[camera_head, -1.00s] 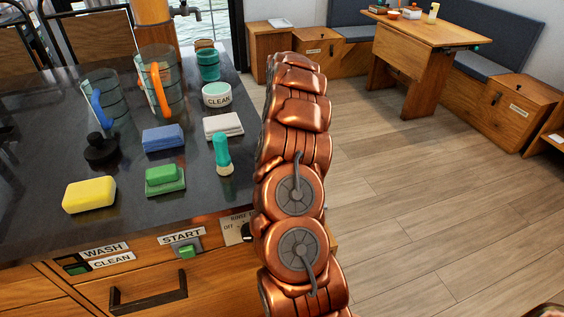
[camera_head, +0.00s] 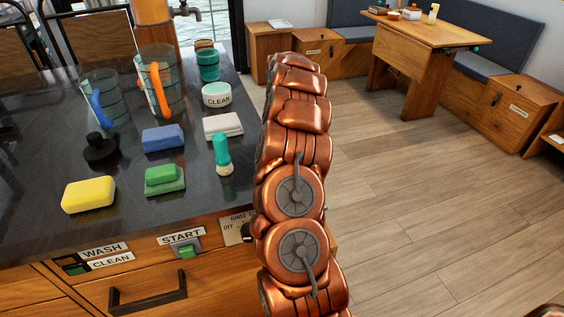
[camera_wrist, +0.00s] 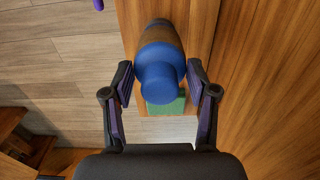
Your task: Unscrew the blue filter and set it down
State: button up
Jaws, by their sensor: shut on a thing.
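The blue filter (camera_wrist: 158,78) shows in the wrist view, a rounded blue cylinder with a darker, shaded part at its far end. My gripper (camera_wrist: 160,82) is shut on it, one finger on each side. Whether the filter is still joined to anything at its far end, I cannot tell. In the head view neither the filter nor my gripper shows; only my copper arm is seen, beside the counter.
In the wrist view a green block-like thing (camera_wrist: 166,106) shows just past the filter, near a wooden panel (camera_wrist: 255,80). In the head view the dark counter (camera_head: 45,150) holds jugs, sponges and a brush (camera_head: 221,150). Wooden floor (camera_head: 440,190) to the right is clear.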

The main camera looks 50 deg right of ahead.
jog(key=shift+c, duration=1)
jog(key=shift+n, duration=0.9)
jog(key=shift+n+p, duration=0.4)
jog(key=shift+n, duration=0.4)
jog(key=shift+n, duration=0.9)
